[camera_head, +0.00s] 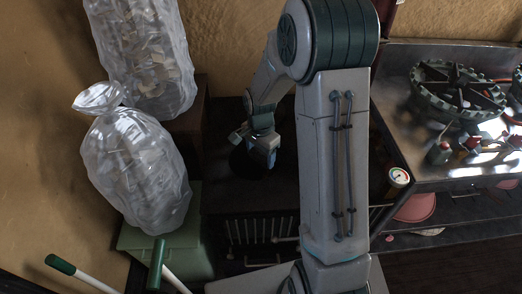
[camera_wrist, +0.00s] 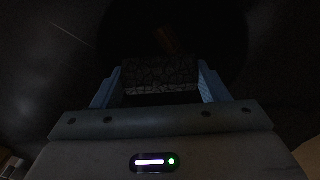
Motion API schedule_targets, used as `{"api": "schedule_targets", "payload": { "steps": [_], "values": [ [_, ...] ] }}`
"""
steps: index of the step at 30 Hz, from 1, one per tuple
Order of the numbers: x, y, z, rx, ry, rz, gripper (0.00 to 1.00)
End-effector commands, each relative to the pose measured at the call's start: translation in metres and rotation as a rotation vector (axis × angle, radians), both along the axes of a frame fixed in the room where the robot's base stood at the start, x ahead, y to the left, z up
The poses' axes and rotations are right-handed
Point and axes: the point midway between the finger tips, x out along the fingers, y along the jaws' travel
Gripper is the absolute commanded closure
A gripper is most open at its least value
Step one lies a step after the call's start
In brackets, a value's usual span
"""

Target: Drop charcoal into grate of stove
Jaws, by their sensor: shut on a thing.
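My gripper (camera_wrist: 160,85) is shut on a black, cracked piece of charcoal (camera_wrist: 160,74), gripped between its two blue fingers in the wrist view. In the head view my gripper (camera_head: 262,153) is over the dark stove (camera_head: 280,190), near its back left. A round black area (camera_wrist: 215,35) lies beyond the charcoal in the wrist view, with a faint brown shape inside it. It looks like an opening, but it is too dark to be sure. The stove's front has vertical bars (camera_head: 252,229). My arm hides part of the stove.
Clear plastic bags (camera_head: 138,168) stand at the left, one on a green box (camera_head: 170,245). A metal counter (camera_head: 400,130) with a green burner ring (camera_head: 455,90) is at the right. A gauge (camera_head: 399,177) and a pink bowl (camera_head: 415,207) are near its front edge.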

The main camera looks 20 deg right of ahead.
Motion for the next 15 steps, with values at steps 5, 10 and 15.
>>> {"api": "schedule_targets", "payload": {
  "steps": [5,10,15],
  "values": [
    [0.0000,0.0000,-0.0003,0.000,0.000,0.000,0.55],
    [0.0000,0.0000,-0.0002,0.000,0.000,0.000,0.07],
    [0.0001,-0.0001,-0.0001,0.000,0.000,0.000,0.07]
  ]
}}
